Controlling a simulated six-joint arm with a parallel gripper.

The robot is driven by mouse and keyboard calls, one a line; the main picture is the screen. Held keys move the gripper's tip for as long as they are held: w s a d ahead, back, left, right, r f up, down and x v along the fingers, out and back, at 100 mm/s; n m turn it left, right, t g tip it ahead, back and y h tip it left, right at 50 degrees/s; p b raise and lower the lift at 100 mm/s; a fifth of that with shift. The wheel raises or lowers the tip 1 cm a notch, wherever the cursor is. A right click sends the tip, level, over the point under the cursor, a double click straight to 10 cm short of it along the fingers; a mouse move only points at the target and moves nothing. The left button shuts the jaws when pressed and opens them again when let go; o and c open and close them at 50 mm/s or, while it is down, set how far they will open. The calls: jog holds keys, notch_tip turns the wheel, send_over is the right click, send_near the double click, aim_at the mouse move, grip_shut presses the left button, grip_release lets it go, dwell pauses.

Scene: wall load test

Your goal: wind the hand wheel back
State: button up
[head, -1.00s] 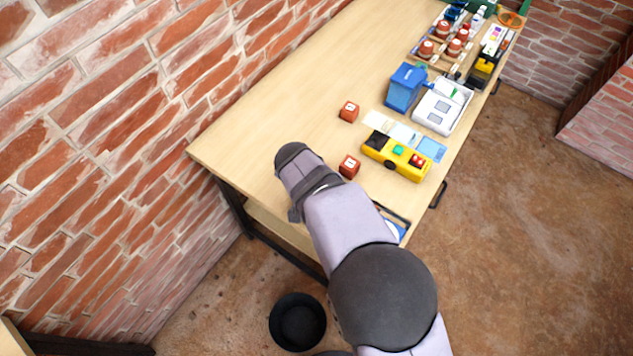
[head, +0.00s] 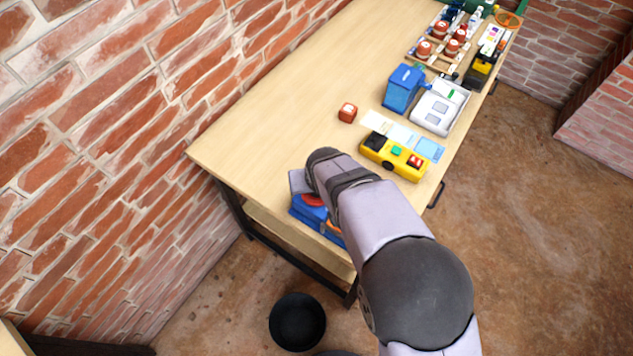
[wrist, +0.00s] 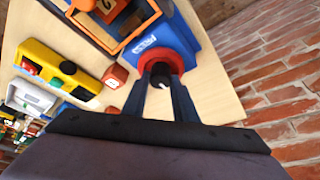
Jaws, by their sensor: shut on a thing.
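The hand wheel is a red disc (wrist: 162,58) on the end of a blue device (wrist: 172,30) at the table's near corner. In the head view the red wheel (head: 313,200) and the blue device (head: 305,213) show partly behind my arm. A black knob (wrist: 161,72) stands out from the wheel. My gripper (wrist: 160,84) is at the wheel, its two fingers either side of the black knob and shut on it. In the head view my fingers are hidden by my arm.
An orange frame (wrist: 128,30) adjoins the blue device. The table's far left is bare. A black bucket (head: 297,321) stands on the floor.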

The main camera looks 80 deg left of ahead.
aim_at(320, 203)
jog(key=shift+r+n, duration=0.1)
jog(key=shift+n, duration=0.3)
jog(key=o, duration=1)
jog(key=shift+o, duration=0.2)
jog(key=b+v, duration=0.2)
jog(key=v, duration=0.5)
jog(key=shift+b, duration=0.3)
jog(key=shift+w+d+r, duration=0.1)
jog(key=shift+w, duration=0.05)
